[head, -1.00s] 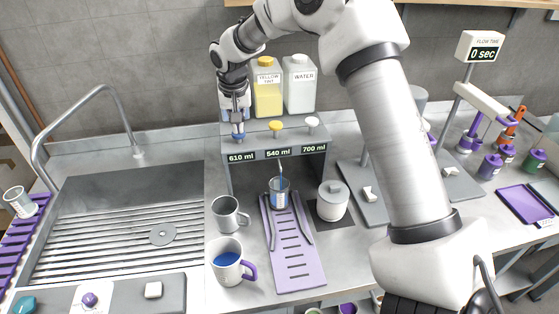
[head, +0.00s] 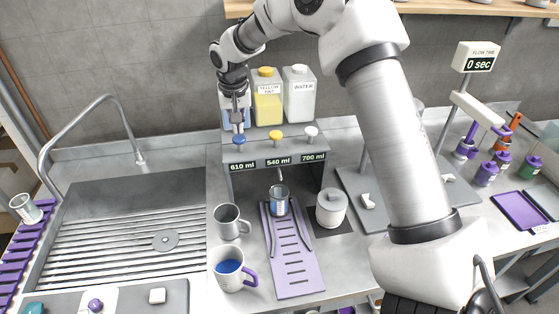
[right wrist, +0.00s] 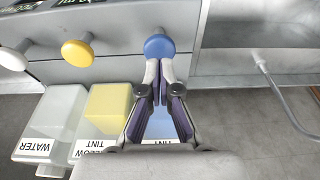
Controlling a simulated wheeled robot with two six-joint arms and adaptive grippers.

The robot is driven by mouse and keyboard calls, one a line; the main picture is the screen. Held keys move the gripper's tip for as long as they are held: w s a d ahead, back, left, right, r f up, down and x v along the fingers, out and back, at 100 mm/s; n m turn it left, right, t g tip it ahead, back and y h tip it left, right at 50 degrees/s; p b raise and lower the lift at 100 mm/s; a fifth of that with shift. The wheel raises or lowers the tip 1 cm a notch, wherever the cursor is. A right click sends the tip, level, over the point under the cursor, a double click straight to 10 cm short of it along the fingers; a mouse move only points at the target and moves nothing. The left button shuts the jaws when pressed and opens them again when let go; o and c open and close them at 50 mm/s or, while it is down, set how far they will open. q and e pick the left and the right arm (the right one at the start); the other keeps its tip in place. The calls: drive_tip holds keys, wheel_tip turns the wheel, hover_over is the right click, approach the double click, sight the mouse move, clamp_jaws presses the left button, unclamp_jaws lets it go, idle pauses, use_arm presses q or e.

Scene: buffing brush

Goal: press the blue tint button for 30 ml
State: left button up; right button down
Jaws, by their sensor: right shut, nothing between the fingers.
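The blue tint button (head: 239,140) is a round blue knob at the left of the dispenser's row of buttons, above the 610 ml readout (head: 242,166). My right gripper (head: 238,127) is shut and empty, its fingertips just at the blue button from behind and above. In the right wrist view the shut fingertips (right wrist: 159,62) sit right at the edge of the blue button (right wrist: 159,46); I cannot tell whether they touch it. The blue tint container (right wrist: 160,127) is mostly hidden behind the gripper. My left gripper is not in view.
The yellow button (head: 276,135) and white button (head: 311,132) stand to the right, before the yellow tint (head: 267,105) and water (head: 299,100) containers. A grey mug (head: 228,224), a mug of blue liquid (head: 229,267) and a lidded white pot (head: 331,211) stand below.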

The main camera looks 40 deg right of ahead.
sight(239, 138)
drive_tip(key=shift+f, duration=0.2)
drive_tip(key=shift+f+b, duration=0.75)
drive_tip(key=shift+f, duration=0.7)
drive_tip(key=shift+r, duration=0.1)
wheel_tip(239, 138, up, 3)
drive_tip(key=p, duration=0.3)
drive_tip(key=shift+r, duration=0.15)
drive_tip(key=shift+f, duration=0.25)
